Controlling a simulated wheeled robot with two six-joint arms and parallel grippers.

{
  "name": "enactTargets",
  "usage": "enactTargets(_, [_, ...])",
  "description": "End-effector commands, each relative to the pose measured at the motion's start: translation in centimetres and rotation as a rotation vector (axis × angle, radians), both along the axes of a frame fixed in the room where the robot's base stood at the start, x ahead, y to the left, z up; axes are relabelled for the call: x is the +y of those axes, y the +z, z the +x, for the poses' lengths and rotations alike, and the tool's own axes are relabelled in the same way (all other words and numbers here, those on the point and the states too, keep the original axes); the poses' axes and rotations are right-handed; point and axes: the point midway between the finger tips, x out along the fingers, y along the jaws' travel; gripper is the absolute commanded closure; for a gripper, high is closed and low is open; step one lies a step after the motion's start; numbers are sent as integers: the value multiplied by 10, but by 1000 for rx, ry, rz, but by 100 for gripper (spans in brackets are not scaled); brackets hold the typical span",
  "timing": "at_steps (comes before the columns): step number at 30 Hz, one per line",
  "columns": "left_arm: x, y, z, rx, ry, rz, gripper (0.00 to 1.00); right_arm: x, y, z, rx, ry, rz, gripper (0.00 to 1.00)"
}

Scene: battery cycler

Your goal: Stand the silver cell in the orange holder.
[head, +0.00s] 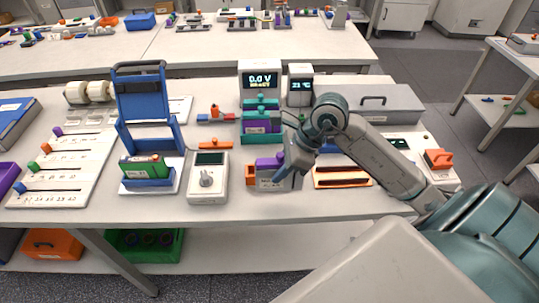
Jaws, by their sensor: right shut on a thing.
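My right gripper (289,172) is over the front middle of the table and is shut on the silver cell (268,184), a grey block with a printed label. The jaws cover its right part. A small orange block (250,175) shows close against the cell's left side. An orange frame with dark slots (342,178) lies to the right of the gripper, partly under my right arm. I cannot tell for sure which orange piece is the holder, or whether the cell touches the table. My left gripper is not in view.
A purple piece (268,162) shows just behind the cell. A white meter with a knob (208,178) stands to the left, then a green cell (143,168) in a blue stand. Teal holders (262,122) and display units (260,82) stand behind. The table's front edge is clear.

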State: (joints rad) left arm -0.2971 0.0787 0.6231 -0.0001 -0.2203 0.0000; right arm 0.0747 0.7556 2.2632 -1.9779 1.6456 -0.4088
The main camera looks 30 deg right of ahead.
Motion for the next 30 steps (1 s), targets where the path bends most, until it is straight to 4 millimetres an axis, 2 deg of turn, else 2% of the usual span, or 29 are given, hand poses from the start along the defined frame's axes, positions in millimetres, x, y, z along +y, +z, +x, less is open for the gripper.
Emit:
enactTargets(1, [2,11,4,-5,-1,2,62,-2,5,13,-1,-5,8,100])
enactTargets(6, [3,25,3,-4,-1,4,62,-11,1,48,0,-2,6,100])
enactTargets(10, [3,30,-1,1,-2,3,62,-16,-3,65,0,-2,2,100])
enactTargets(15, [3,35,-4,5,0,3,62,-18,-9,70,2,-1,1,100])
enactTargets(23, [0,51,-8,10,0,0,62,-18,-41,68,8,-1,1,100])
enactTargets(29, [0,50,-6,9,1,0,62,-19,-43,70,1,0,-1,100])
enactTargets(30, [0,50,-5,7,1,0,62,-19,-44,69,3,-1,-1,73])
